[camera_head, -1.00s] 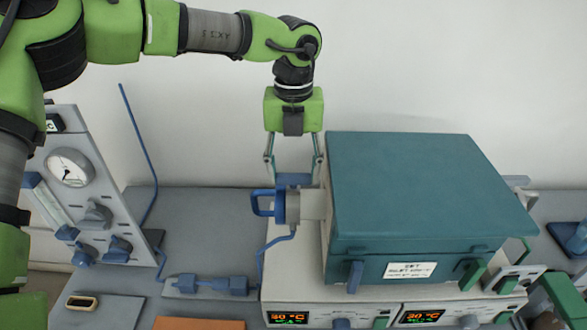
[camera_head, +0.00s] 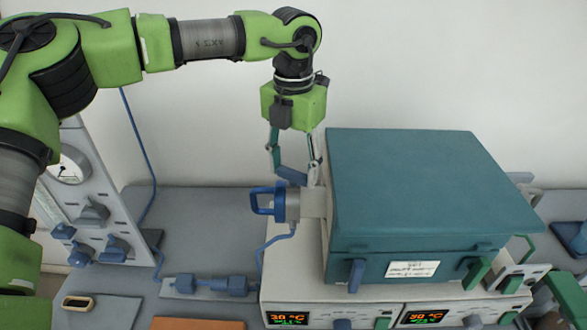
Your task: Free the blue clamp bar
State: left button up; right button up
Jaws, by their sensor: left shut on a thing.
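The blue clamp bar (camera_head: 292,176) shows as a short blue piece between the fingertips of my left gripper (camera_head: 294,174). It is tilted, its right end lower, just above the blue fitting with a loop handle (camera_head: 279,204) on the left side of the teal furnace (camera_head: 425,190). The gripper points down and is shut on the bar. I cannot tell whether the bar still touches the fitting.
A grey gauge panel (camera_head: 85,200) stands at the left. A blue hose (camera_head: 143,145) and blue connectors (camera_head: 210,285) lie near it. Two orange displays (camera_head: 288,318) are at the front. The grey bench (camera_head: 200,225) left of the furnace has free room.

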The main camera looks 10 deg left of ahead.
aim_at(294, 172)
pick_arm(q)
jog(key=m, duration=0.5)
jog(key=shift+m+b, duration=0.3)
jog(key=shift+b, duration=0.05)
jog(key=m, duration=0.6)
jog(key=shift+r+m, duration=0.1)
jog(key=shift+m, duration=0.3)
jog(key=o, duration=1.1)
notch_tip(294, 172, up, 12)
jog(key=shift+f, duration=0.1)
